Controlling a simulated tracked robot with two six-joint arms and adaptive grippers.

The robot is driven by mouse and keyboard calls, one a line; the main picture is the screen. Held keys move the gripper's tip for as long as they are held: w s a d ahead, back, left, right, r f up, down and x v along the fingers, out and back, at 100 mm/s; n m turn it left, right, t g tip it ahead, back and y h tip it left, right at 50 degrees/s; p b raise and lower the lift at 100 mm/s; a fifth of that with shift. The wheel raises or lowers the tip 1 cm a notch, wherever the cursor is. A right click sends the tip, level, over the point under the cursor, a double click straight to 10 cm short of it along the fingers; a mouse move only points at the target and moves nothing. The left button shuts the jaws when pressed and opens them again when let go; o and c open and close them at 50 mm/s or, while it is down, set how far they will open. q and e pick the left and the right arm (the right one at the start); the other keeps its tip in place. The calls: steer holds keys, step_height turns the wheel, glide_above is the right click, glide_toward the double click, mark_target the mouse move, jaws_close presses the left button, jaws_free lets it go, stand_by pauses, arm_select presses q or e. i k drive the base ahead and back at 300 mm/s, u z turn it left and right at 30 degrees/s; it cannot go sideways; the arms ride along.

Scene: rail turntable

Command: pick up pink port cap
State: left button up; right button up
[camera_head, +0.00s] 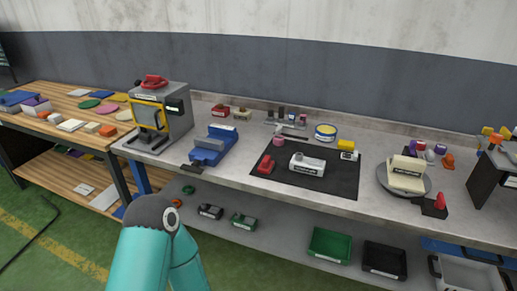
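A small pink cylinder (279,141), which looks like the pink port cap, stands at the upper left corner of the black mat (335,181) on the grey workbench. A red part (266,163) lies just in front of it, and a grey-white labelled device (307,165) lies to its right. The pink piece is uncovered and nothing holds it. A teal arm of mine rises at the lower left, with only its bent joint and links showing, well short of the mat. Neither gripper shows in this view.
A blue vise (213,146) and a grey press (160,117) stand left of the mat. A yellow-blue tin (325,131) and small tools are behind it. A round turntable (382,174) carrying a cream block (407,174) is to the right. Green (330,244) and black (385,260) bins sit below.

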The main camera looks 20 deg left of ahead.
mark_target(279, 140)
steer(key=u, duration=0.8)
steer(key=k, duration=0.1)
steer(key=u, duration=0.25)
steer(key=i, duration=0.5)
